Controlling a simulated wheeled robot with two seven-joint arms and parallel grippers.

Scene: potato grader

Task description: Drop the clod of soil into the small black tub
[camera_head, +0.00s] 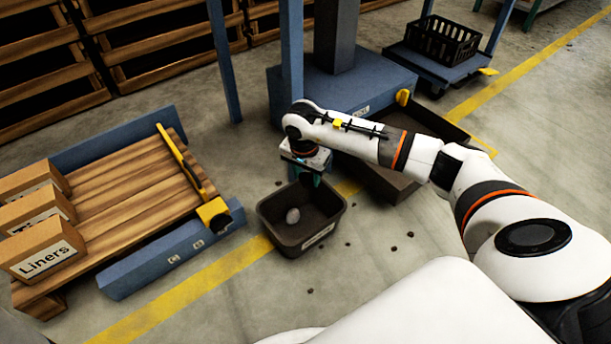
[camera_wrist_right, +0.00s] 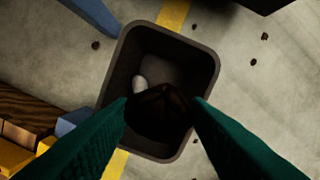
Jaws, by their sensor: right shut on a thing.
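The small black tub (camera_head: 323,235) stands on the floor in the middle of the head view, with a pale label on its near side. A pale rounded lump (camera_head: 292,216) lies inside it; it also shows in the right wrist view (camera_wrist_right: 139,83). My right gripper (camera_head: 313,180) points down over the back part of the tub. In the right wrist view its green fingers are shut on the dark brown clod of soil (camera_wrist_right: 161,108), with the tub's rim (camera_wrist_right: 213,75) around it below. In the head view the clod is not clearly visible. My left gripper is not in view.
A wooden pallet (camera_head: 130,195) with labelled boxes (camera_head: 42,252) stands at left. A larger dark tray (camera_head: 385,183) lies behind my right arm, beside a blue machine base (camera_head: 335,92). Dark crumbs dot the floor. A black crate (camera_head: 443,42) sits on a cart at the back.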

